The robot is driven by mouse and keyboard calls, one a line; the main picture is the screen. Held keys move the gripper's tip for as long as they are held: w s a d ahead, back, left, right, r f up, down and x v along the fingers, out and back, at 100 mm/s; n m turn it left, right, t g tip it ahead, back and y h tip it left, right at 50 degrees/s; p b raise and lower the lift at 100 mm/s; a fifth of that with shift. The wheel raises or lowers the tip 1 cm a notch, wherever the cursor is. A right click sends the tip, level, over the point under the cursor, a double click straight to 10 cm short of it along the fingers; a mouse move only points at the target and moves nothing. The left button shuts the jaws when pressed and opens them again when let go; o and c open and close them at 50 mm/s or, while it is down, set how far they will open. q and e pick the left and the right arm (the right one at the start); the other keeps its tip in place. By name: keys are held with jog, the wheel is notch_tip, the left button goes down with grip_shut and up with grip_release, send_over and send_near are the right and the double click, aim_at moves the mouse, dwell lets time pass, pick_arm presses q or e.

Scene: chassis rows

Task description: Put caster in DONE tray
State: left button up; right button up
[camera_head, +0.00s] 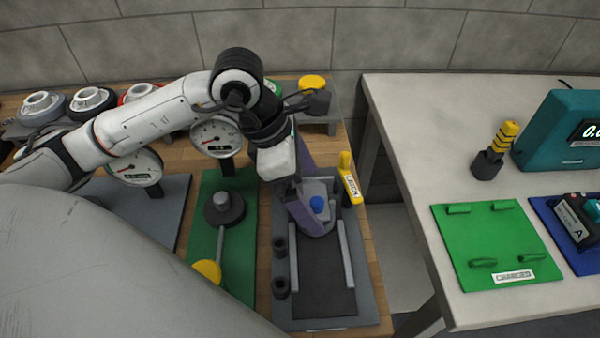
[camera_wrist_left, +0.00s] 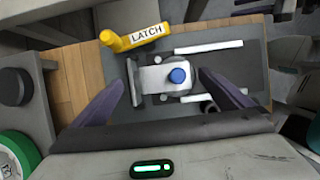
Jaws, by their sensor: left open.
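A grey piece with a blue knob (camera_head: 317,205), which may be the caster, sits between two pale rails on a dark fixture (camera_head: 325,290). It also shows in the left wrist view (camera_wrist_left: 150,78). My left gripper (camera_head: 306,185) is over this piece. Its two purple fingers stand apart on either side of the piece, and I cannot tell whether they touch it. The fingers also show in the left wrist view (camera_wrist_left: 165,85). No tray with a readable DONE label shows. My right gripper is not in view.
A yellow LATCH handle (camera_head: 350,180) stands close beside the left gripper. A green plate with a post (camera_head: 222,210) and dial gauges (camera_head: 215,137) are to the left. Round wheel-like parts (camera_head: 90,102) lie behind. A table (camera_head: 410,120) at right holds a green CHARGED mat (camera_head: 490,240).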

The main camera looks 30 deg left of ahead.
pick_arm(q)
jog(key=shift+w+d+f, duration=0.15)
jog(key=shift+d+f, duration=0.05)
jog(key=shift+f, duration=0.25)
jog(key=shift+a+r, duration=0.1)
jog(key=c, duration=1.2)
jog(key=o, duration=1.2)
jog(key=shift+w, duration=0.1)
